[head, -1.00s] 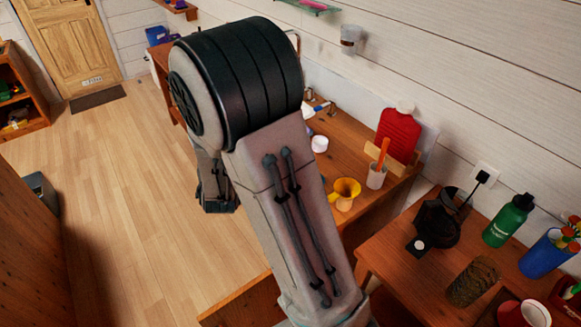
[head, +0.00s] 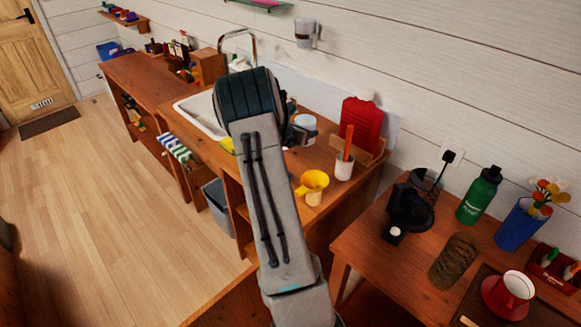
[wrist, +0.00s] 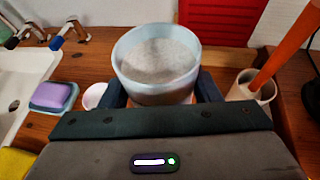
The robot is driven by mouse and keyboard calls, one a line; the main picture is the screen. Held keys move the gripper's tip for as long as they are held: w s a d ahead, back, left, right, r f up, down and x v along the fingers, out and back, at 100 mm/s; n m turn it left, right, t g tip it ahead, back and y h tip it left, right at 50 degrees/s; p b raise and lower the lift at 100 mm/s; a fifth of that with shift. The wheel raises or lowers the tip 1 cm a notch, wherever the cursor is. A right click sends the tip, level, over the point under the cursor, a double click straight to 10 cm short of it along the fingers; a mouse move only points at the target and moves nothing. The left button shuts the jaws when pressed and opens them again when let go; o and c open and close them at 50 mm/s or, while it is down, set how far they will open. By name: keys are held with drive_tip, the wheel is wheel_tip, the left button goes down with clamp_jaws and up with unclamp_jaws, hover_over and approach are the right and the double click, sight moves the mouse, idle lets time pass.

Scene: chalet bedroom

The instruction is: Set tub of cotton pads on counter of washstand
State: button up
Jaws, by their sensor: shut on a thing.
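The tub of cotton pads (wrist: 157,62) is a pale, translucent round tub with a whitish, grainy filling, upright between my gripper's two dark fingers. My gripper (wrist: 162,92) is shut on it. In the head view the tub (head: 306,123) shows just right of my wrist, over the washstand, in front of the back wall. The washstand counter (head: 272,163) is brown wood with a white sink (head: 199,113) on the left. The tub's base is hidden by my gripper, so I cannot tell whether it touches the counter.
A white cup with an orange stick (head: 344,165) stands right of the tub, before a red hot-water bottle (head: 363,125). A yellow funnel-like item (head: 313,181) is near the front edge. A soap dish (wrist: 54,96) and small white round item (wrist: 95,96) lie left.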

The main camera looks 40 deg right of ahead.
drive_tip(key=d, duration=0.1)
drive_tip(key=s+d+f, duration=0.1)
drive_tip(key=shift+s+d+m+g, duration=0.1)
drive_tip(key=shift+d+m+g, duration=0.2)
drive_tip(key=shift+d+g, duration=0.1)
wheel_tip(320, 180, down, 5)
drive_tip(key=shift+f+p, duration=0.1)
drive_tip(key=shift+p, duration=0.4)
wheel_tip(320, 180, down, 4)
drive_tip(key=shift+f+p, duration=0.1)
drive_tip(key=shift+p, duration=0.45)
drive_tip(key=shift+f, duration=0.15)
drive_tip(key=shift+f+b, duration=0.25)
drive_tip(key=shift+b, duration=0.1)
drive_tip(key=o, duration=1.1)
drive_tip(key=shift+r, duration=0.1)
drive_tip(key=shift+r, duration=0.1)
